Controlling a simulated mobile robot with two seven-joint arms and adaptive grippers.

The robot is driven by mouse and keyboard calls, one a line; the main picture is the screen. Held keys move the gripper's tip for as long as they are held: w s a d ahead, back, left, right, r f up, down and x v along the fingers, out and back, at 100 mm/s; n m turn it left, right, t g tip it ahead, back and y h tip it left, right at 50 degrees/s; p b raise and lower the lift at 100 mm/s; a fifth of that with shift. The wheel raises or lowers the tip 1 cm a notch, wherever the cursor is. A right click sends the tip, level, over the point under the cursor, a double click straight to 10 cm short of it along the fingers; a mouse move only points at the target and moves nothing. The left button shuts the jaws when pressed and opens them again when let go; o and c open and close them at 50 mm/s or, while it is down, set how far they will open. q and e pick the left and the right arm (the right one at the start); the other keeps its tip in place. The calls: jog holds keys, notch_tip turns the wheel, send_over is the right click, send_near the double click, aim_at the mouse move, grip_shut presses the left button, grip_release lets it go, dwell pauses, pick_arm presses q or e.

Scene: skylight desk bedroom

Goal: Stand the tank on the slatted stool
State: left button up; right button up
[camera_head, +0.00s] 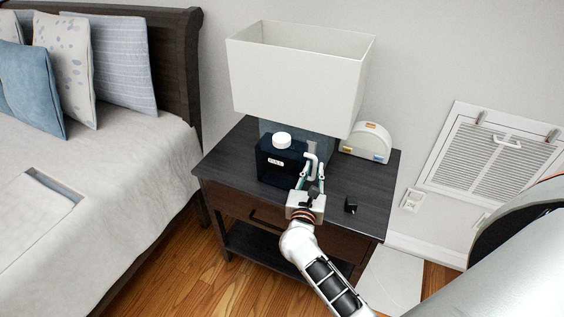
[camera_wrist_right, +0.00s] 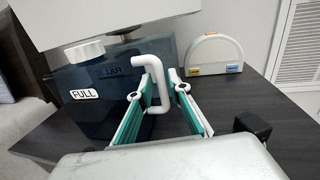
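The tank (camera_head: 272,166) is a dark blue box with a white cap, a white handle and a FULL label. It stands upright on the dark nightstand, in front of the lamp; the wrist view also shows it (camera_wrist_right: 98,112). My right gripper (camera_head: 311,164) is at the tank's right side. In the wrist view its teal-padded fingers (camera_wrist_right: 164,85) are apart, on either side of the white handle (camera_wrist_right: 161,82), with a gap showing beside the handle. My left gripper is not in view. No slatted stool shows in either view.
The nightstand (camera_head: 225,160) carries a lamp with a large white shade (camera_head: 295,75), a white arched object (camera_head: 367,142) and a small black object (camera_head: 351,205). A bed (camera_head: 110,180) is at left. A louvred wall panel (camera_head: 485,155) is at right.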

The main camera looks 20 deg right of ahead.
jog(key=shift+x, duration=1.2)
grip_shut()
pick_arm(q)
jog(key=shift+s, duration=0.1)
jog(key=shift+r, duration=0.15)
pick_arm(e)
jog(key=shift+r, duration=0.15)
